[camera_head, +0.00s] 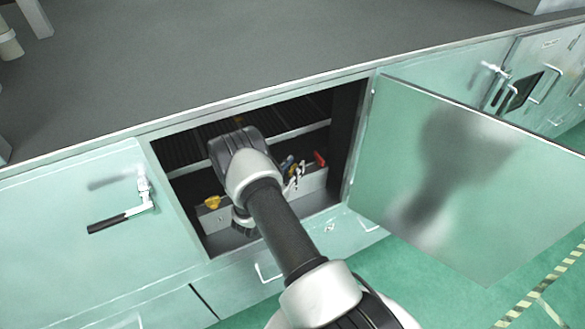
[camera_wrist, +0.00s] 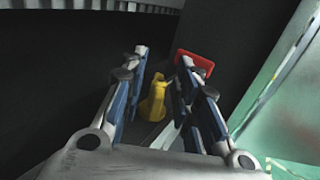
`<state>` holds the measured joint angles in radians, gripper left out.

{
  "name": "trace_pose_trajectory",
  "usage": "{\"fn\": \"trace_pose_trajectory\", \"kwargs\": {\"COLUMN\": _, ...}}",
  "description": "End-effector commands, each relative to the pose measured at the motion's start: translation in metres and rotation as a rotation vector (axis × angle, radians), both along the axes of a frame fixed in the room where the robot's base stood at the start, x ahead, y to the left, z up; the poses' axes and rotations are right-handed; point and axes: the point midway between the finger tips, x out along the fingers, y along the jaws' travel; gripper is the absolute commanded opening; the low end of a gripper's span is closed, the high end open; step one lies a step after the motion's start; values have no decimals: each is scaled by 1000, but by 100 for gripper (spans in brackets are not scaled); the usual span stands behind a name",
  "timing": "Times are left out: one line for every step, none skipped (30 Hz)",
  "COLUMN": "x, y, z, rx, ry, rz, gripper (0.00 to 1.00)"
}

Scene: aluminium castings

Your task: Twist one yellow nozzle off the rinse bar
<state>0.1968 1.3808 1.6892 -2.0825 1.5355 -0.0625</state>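In the wrist view a yellow nozzle (camera_wrist: 153,98) stands between the two fingers of my gripper (camera_wrist: 162,75). The fingers are apart, with a narrow gap visible on the nozzle's right side; I cannot tell whether the left finger touches it. In the head view my gripper (camera_head: 291,169) reaches inside the open cabinet, partly hidden by my arm. A pale bar (camera_head: 313,186), seemingly the rinse bar, runs across the cabinet's lower part. Another yellow nozzle (camera_head: 212,202) sits at its left end.
A red piece (camera_head: 319,158) is at the right of the bar and shows beyond the right finger in the wrist view (camera_wrist: 196,62). The open cabinet door (camera_head: 470,180) stands to the right. A rail (camera_head: 302,131) crosses above the bar. The cabinet interior is dark.

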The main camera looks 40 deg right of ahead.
Motion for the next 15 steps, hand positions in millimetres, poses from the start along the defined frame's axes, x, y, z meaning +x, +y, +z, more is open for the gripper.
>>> {"fn": "trace_pose_trajectory", "kwargs": {"x": 0, "y": 0, "z": 0, "rx": 0, "ry": 0, "rz": 0, "gripper": 22}}
{"fn": "trace_pose_trajectory", "kwargs": {"x": 0, "y": 0, "z": 0, "rx": 0, "ry": 0, "rz": 0, "gripper": 20}}
{"fn": "trace_pose_trajectory", "kwargs": {"x": 0, "y": 0, "z": 0, "rx": 0, "ry": 0, "rz": 0, "gripper": 18}}
{"fn": "trace_pose_trajectory", "kwargs": {"x": 0, "y": 0, "z": 0, "rx": 0, "ry": 0, "rz": 0, "gripper": 16}}
{"fn": "trace_pose_trajectory", "kwargs": {"x": 0, "y": 0, "z": 0, "rx": 0, "ry": 0, "rz": 0, "gripper": 14}}
{"fn": "trace_pose_trajectory", "kwargs": {"x": 0, "y": 0, "z": 0, "rx": 0, "ry": 0, "rz": 0, "gripper": 11}}
{"fn": "trace_pose_trajectory", "kwargs": {"x": 0, "y": 0, "z": 0, "rx": 0, "ry": 0, "rz": 0, "gripper": 9}}
{"fn": "trace_pose_trajectory", "kwargs": {"x": 0, "y": 0, "z": 0, "rx": 0, "ry": 0, "rz": 0, "gripper": 7}}
{"fn": "trace_pose_trajectory", "kwargs": {"x": 0, "y": 0, "z": 0, "rx": 0, "ry": 0, "rz": 0, "gripper": 4}}
{"fn": "trace_pose_trajectory", "kwargs": {"x": 0, "y": 0, "z": 0, "rx": 0, "ry": 0, "rz": 0, "gripper": 2}}
{"fn": "trace_pose_trajectory", "kwargs": {"x": 0, "y": 0, "z": 0, "rx": 0, "ry": 0, "rz": 0, "gripper": 0}}
{"fn": "trace_pose_trajectory", "kwargs": {"x": 0, "y": 0, "z": 0, "rx": 0, "ry": 0, "rz": 0, "gripper": 0}}
{"fn": "trace_pose_trajectory", "kwargs": {"x": 0, "y": 0, "z": 0, "rx": 0, "ry": 0, "rz": 0, "gripper": 0}}
{"fn": "trace_pose_trajectory", "kwargs": {"x": 0, "y": 0, "z": 0, "rx": 0, "ry": 0, "rz": 0, "gripper": 0}}
{"fn": "trace_pose_trajectory", "kwargs": {"x": 0, "y": 0, "z": 0, "rx": 0, "ry": 0, "rz": 0, "gripper": 0}}
